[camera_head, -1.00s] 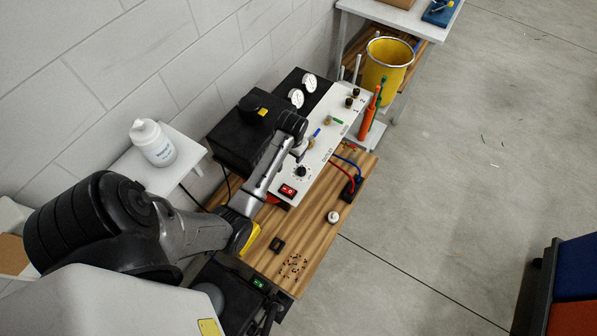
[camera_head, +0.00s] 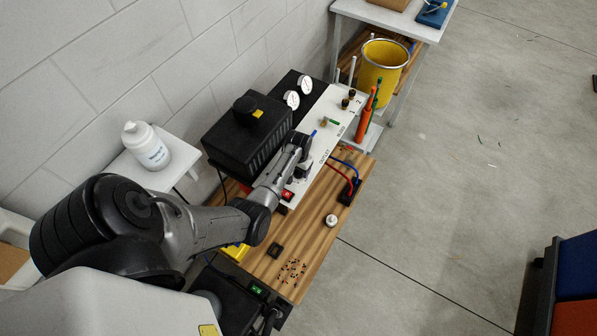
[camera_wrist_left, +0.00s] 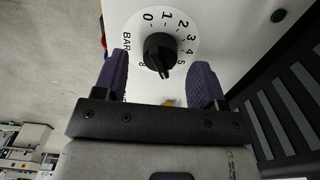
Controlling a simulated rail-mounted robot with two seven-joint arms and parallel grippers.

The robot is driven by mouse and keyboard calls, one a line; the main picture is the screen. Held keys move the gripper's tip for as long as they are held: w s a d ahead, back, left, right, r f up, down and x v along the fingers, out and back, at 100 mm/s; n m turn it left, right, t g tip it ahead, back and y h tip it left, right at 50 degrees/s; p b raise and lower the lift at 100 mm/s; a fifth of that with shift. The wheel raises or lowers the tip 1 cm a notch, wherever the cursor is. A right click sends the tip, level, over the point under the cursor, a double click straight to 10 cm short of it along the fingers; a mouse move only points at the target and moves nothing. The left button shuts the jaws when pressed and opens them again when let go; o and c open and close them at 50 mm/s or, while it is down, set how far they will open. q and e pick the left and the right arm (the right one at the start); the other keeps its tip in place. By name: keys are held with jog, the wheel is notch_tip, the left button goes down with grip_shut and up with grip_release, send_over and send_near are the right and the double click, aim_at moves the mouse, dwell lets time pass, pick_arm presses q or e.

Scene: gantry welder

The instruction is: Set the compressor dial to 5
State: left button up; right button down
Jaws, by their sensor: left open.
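The compressor dial (camera_wrist_left: 158,50) shows in the left wrist view as a black knob on a round white scale with numbers and "BAR". Its lower edge lies between my fingertips. A ridge on the knob points down in that view, but I cannot read its exact setting. My left gripper (camera_wrist_left: 161,66) is open, one dark finger on each side of the knob, with no clear contact. In the head view, my left gripper (camera_head: 302,168) is over the white compressor panel (camera_head: 322,132) and hides the dial. My right gripper is not in view.
A red switch (camera_head: 287,196) is beside the gripper. The black compressor housing (camera_head: 248,138) stands on the wall side. A white knob (camera_head: 331,220), cables and small bits lie on the wooden bench (camera_head: 310,240). A yellow bucket (camera_head: 381,68) stands beyond.

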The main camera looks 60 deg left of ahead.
pick_arm(q)
jog(key=shift+f, duration=1.05)
jog(key=shift+c, duration=0.4)
jog(key=c, duration=0.8)
jog(key=shift+c, duration=0.2)
jog(key=shift+r+n+p, duration=0.1)
jog(key=shift+n+p, duration=0.6)
jog(key=shift+n, duration=0.5)
jog(key=shift+n+p, duration=0.45)
jog(key=shift+n, duration=1.35)
